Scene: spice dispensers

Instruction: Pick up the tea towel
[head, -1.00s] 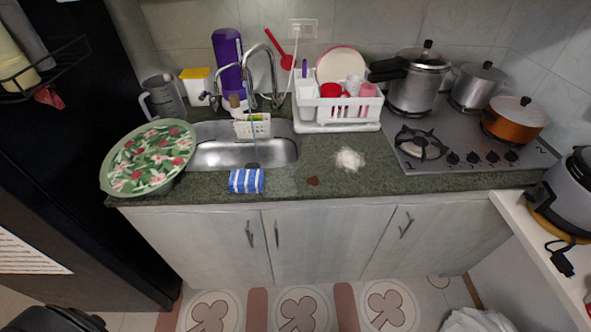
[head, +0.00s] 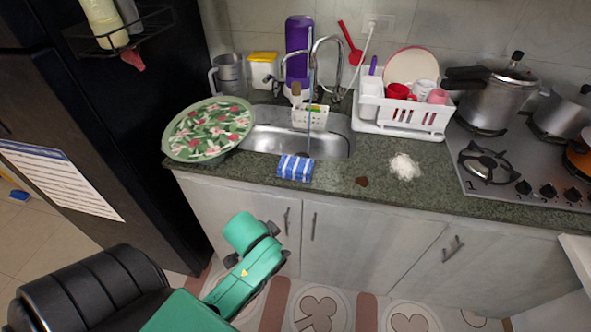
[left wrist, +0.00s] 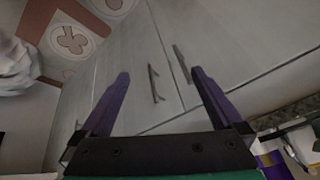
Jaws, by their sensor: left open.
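The tea towel, a blue-and-white striped cloth (head: 295,167), lies folded on the counter's front edge, just before the sink. My left arm comes in low at the left of the head view, in front of the cabinet doors, below the towel and apart from it. Its fingers cannot be made out there. In the left wrist view my left gripper (left wrist: 160,72) has its two purple fingers spread wide with nothing between them, facing the cabinet doors. The towel does not show clearly in that view. My right gripper is not in view.
A floral green tray (head: 209,128) sits left of the sink (head: 262,138). A white dish rack (head: 402,113) stands behind, with a stove (head: 520,170) at the right. A white powder pile (head: 404,166) and a brown spot (head: 361,181) lie right of the towel.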

